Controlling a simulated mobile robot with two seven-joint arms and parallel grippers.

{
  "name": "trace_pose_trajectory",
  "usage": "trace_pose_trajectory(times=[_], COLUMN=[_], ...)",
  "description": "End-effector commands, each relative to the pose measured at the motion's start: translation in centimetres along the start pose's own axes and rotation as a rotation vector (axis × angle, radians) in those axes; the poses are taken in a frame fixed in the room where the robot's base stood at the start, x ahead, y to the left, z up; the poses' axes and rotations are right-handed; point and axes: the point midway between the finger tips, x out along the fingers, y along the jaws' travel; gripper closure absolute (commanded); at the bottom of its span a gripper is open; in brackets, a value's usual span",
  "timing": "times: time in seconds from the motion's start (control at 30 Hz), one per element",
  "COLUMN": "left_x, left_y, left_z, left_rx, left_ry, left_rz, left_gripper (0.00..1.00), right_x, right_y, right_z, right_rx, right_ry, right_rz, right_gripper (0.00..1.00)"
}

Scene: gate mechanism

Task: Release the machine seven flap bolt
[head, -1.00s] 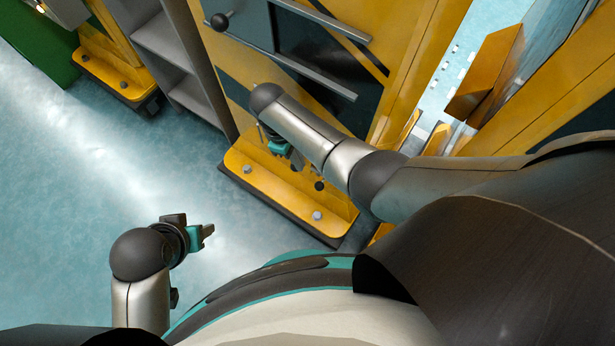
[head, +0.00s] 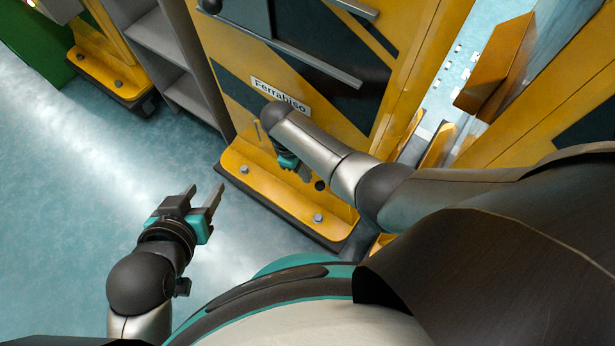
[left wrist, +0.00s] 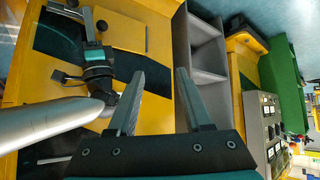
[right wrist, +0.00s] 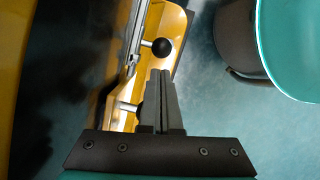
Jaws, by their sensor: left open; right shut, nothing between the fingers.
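In the right wrist view a bolt with a silver rod (right wrist: 137,45) and a black ball knob (right wrist: 162,47) runs along a yellow plate. My right gripper (right wrist: 160,75) is shut and empty, its fingertips just short of the knob; I cannot tell whether they touch. In the head view the right gripper (head: 296,168) is low at the yellow machine front (head: 235,85), partly hidden by its arm. My left gripper (head: 206,188) is open and empty above the floor, left of the machine. Its fingers also show in the left wrist view (left wrist: 158,80). No machine number is readable.
A Ferrabiso label (head: 280,95) and a grey rail (head: 300,55) are on the machine front. Its yellow foot (head: 285,205) has bolt heads. Grey shelves (head: 165,55) stand to the left. A yellow guard (head: 500,60) rises at right. Floor around the left gripper is clear.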

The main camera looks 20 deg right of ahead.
Motion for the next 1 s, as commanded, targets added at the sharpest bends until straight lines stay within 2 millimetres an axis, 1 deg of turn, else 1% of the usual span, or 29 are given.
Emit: trace_pose_trajectory(times=[0.03,0.2,0.5,1.0], left_x=[0.3,0.8,1.1,1.0], left_y=[0.3,1.2,2.3,2.5], left_z=[0.1,-0.6,-1.5,-1.7], left_rx=[-0.001,-0.007,-0.019,-0.021], left_ry=[0.022,0.114,0.227,0.25], left_rz=[0.008,0.034,0.064,0.069], left_gripper=[0.5,0.5,0.5,0.5], right_x=[0.4,1.2,2.1,2.2], right_y=[0.0,0.0,0.0,0.0], right_z=[0.0,0.0,0.0,0.0], right_rx=[0.0,0.0,0.0,0.0], right_ry=[-0.001,-0.001,-0.001,-0.001], right_rz=[0.0,-0.001,0.0,0.0], right_gripper=[1.0,1.0,1.0,1.0])
